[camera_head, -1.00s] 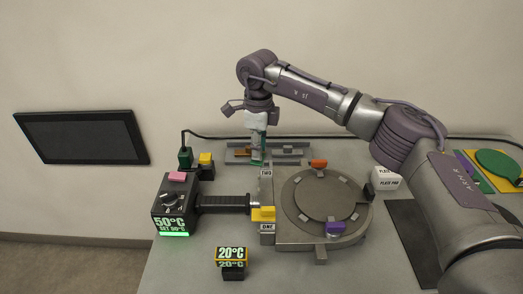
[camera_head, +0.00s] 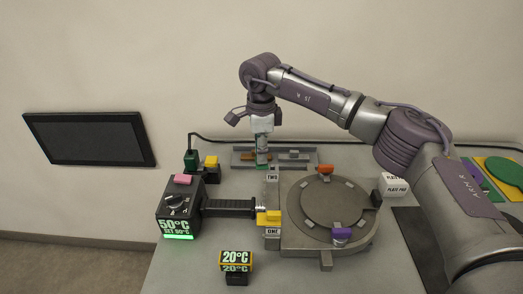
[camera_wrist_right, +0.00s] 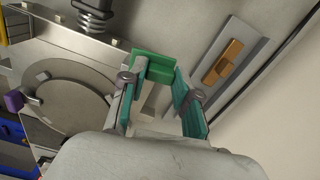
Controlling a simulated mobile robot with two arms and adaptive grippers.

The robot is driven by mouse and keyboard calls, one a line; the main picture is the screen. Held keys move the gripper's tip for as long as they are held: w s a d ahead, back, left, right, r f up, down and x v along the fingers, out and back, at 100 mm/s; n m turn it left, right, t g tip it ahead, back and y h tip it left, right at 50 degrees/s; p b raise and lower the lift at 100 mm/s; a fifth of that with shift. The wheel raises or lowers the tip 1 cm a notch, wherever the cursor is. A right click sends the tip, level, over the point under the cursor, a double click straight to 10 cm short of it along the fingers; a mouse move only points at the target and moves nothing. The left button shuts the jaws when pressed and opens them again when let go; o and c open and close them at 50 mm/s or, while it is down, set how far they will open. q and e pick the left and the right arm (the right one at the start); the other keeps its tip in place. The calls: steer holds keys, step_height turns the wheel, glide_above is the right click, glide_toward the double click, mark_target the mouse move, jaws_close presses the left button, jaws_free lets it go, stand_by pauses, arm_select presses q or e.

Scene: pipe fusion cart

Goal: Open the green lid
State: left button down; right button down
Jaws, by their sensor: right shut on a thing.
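My right gripper (camera_head: 262,157) points down at the back of the cart, behind the round grey plate. In the right wrist view its teal-padded fingers (camera_wrist_right: 158,84) stand on both sides of a green block-like part (camera_wrist_right: 156,67), which I take for the green lid. The gripper is shut on it. The fingers partly hide the lid, and how far it is raised cannot be told. In the head view only a little green shows at the fingertips. My left gripper is in neither view.
A grey tray (camera_head: 240,163) with an orange-brown piece (camera_wrist_right: 222,62) lies beside the gripper. The round grey plate (camera_head: 325,204) stands in front, with a black heater box (camera_head: 178,208) to its left. A 20°C block (camera_head: 236,262) is at the front. A dark cable runs behind.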

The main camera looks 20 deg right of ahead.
steer(key=c, duration=0.8)
jaws_free()
steer(key=shift+c, duration=0.2)
steer(key=shift+r, duration=0.1)
step_height(320, 180, up, 12)
